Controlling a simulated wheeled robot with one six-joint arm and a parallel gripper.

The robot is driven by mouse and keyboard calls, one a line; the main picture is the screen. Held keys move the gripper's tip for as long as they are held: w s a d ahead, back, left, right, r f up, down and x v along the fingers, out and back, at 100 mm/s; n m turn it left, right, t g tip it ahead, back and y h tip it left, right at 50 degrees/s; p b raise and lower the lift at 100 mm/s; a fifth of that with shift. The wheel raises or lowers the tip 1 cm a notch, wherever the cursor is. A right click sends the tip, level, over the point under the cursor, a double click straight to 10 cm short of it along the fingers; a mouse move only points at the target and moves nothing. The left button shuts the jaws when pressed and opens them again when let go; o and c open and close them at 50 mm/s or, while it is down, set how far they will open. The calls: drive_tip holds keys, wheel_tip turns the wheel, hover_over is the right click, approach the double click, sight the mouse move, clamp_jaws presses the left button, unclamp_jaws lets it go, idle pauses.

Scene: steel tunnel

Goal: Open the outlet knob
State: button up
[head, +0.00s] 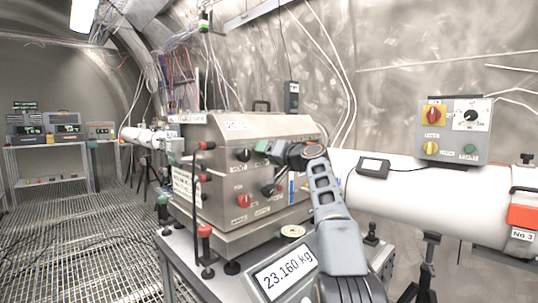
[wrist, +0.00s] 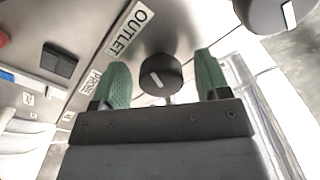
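In the wrist view a round black knob (wrist: 158,78) with a slanted white mark sits on a steel panel, beside a label reading OUTLET (wrist: 128,31). My gripper (wrist: 163,66) is open. One green-padded finger shows on each side of the knob, with visible gaps; whether the fingertips reach its depth I cannot tell. In the head view my gripper (head: 268,165) is at the front of the steel box (head: 270,128), and my arm and gripper cover part of that face. I cannot make out the outlet knob there.
Another knob (wrist: 282,12) with a white mark is at the wrist view's upper right. The box also carries a black knob (head: 243,155) and a red knob (head: 244,201). A scale display (head: 285,273) reads 23.160 kg. A white pipe (head: 430,203) runs right.

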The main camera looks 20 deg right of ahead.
drive_tip(key=b+v, duration=0.3)
drive_tip(key=v, duration=1)
drive_tip(key=shift+s+b, duration=0.4)
drive_tip(key=shift+d, duration=0.15)
